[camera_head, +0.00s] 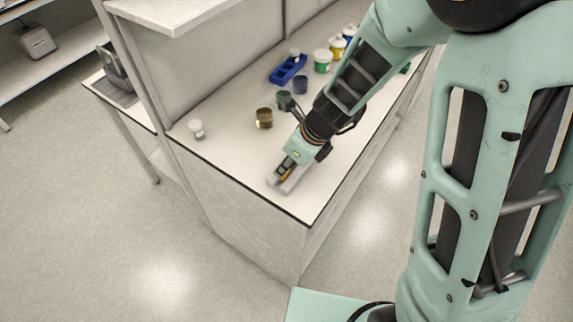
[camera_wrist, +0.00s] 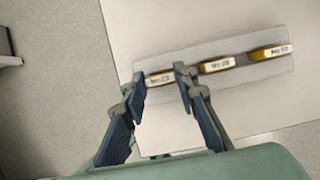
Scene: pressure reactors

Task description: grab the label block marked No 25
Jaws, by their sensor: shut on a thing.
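Three yellow label blocks with pale faces stand in a row on a grey holder (camera_wrist: 215,50) in the wrist view. The left block (camera_wrist: 159,79) seems to read No 25, though the print is blurred. The middle block (camera_wrist: 216,65) and the right block (camera_wrist: 270,52) carry other numbers that I cannot read surely. My gripper (camera_wrist: 160,77) has a finger at each end of the left block and is shut on it. In the head view my gripper (camera_head: 284,170) points down at the holder near the bench's front corner, hiding part of it.
The white bench (camera_head: 231,164) has free room left of my gripper. A white jar (camera_head: 197,128), a brass-coloured pot (camera_head: 264,117) and a blue rack (camera_head: 288,69) stand behind. Several lidded jars, one green-labelled (camera_head: 322,60), stand at the back near my arm.

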